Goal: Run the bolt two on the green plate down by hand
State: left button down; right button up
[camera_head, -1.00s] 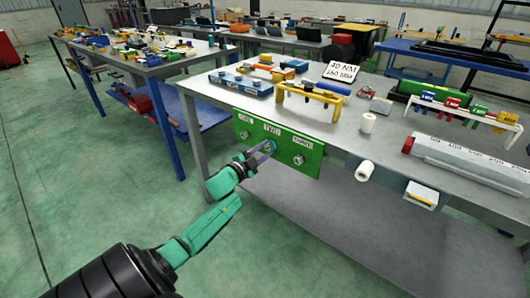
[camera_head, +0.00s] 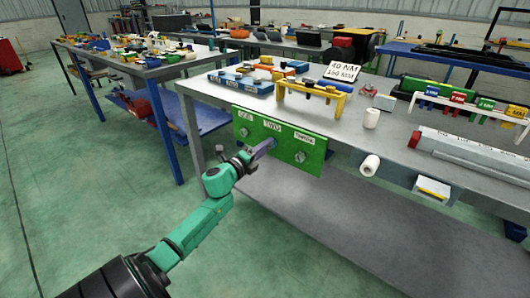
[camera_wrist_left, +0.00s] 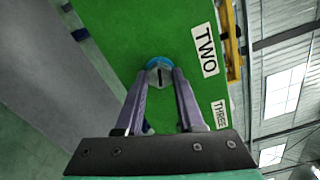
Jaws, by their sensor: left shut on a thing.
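The green plate (camera_head: 310,158) hangs on the front side of the grey bench, with labels for one, two and three. Bolt two (camera_wrist_left: 160,68) shows in the left wrist view as a grey head with a blue ring around it, beside the TWO label (camera_wrist_left: 205,50). My left gripper (camera_head: 270,143) is at the plate under the TWO label. In the left wrist view its two fingers (camera_wrist_left: 161,76) are shut on the bolt head from both sides. Bolt one (camera_head: 244,132) and bolt three (camera_head: 300,157) sit on the plate to either side. My right gripper is not in view.
The grey bench (camera_head: 350,128) carries a yellow rack (camera_head: 313,89), a blue block (camera_head: 240,83), a sign reading 40 NM (camera_head: 341,71) and a white roll (camera_head: 371,118). Another white roll (camera_head: 370,165) sits at the bench's front edge. The floor before the plate is clear.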

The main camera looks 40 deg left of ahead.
pick_arm(q)
jog(key=m+b, duration=0.1)
jog(key=m, duration=0.2)
jog(key=f+m+b, duration=0.1)
jog(key=m+b, duration=0.1)
jog(key=m, duration=0.1)
jog(key=shift+d+b, duration=0.1)
jog(key=shift+b, duration=0.2)
jog(key=shift+r+m+b, duration=0.2)
jog(key=shift+m+b, duration=0.4)
jog(key=shift+m, duration=0.7)
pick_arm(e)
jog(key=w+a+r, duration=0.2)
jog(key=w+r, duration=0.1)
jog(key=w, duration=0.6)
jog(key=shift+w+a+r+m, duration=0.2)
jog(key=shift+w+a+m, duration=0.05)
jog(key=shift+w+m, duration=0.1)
pick_arm(q)
jog(key=c, duration=0.6)
grip_release()
jog(key=shift+o, duration=0.4)
jog(key=shift+s+r, duration=0.1)
jog(key=shift+r, duration=0.1)
